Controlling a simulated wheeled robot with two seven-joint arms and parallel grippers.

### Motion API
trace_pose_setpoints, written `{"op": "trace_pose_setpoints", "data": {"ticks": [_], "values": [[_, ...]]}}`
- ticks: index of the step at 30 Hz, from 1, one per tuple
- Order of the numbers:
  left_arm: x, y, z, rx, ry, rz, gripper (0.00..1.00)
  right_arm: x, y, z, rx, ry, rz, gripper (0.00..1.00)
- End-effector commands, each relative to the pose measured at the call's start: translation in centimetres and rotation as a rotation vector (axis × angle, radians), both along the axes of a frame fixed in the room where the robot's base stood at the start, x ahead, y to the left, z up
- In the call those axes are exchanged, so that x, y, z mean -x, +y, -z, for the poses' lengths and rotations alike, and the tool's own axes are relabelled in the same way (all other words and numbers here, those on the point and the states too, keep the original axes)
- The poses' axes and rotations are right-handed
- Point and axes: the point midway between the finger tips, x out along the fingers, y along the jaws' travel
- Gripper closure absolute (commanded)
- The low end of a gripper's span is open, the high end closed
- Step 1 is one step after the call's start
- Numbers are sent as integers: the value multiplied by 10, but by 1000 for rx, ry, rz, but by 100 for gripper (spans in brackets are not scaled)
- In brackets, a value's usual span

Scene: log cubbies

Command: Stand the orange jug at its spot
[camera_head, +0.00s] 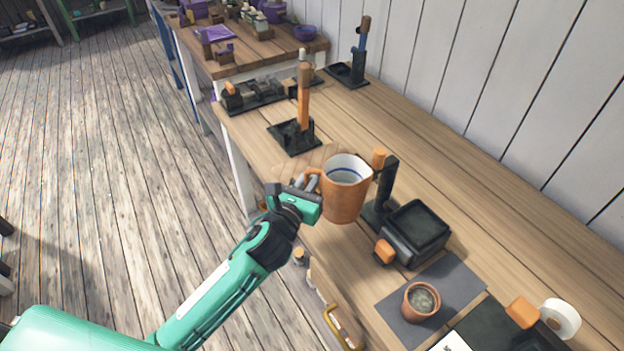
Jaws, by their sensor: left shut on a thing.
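The orange jug (342,196) has a white inside with a blue line. It is upright at the front edge of the wooden table (440,190). My left gripper (307,192) is shut on the jug's handle, at the jug's left side. I cannot tell whether the jug's base touches the table. The jug hides part of a black stand with an orange-topped peg (378,160) just behind it. No spot for the jug is clearly marked in view. My right gripper is not in view.
A black box (415,228) stands right of the jug. A small orange pot (419,302) sits on a grey mat (455,285). A black stand with a tall orange handle (303,100) is farther back. The table is clear along the wall side.

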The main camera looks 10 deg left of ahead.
Motion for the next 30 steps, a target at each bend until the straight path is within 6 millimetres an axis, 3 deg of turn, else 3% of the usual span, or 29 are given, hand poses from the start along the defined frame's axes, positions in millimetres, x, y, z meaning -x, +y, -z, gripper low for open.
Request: {"op": "trace_pose_setpoints", "data": {"ticks": [5, 18, 24, 30], "values": [[0, 0, -4, -1, -2, 2, 100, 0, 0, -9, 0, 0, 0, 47], [0, 0, 39, 1, -2, 1, 100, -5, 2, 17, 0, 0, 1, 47], [0, 0, 44, 1, -3, 1, 100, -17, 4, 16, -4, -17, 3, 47], [0, 0, 44, 0, -2, 1, 100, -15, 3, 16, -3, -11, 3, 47]]}}
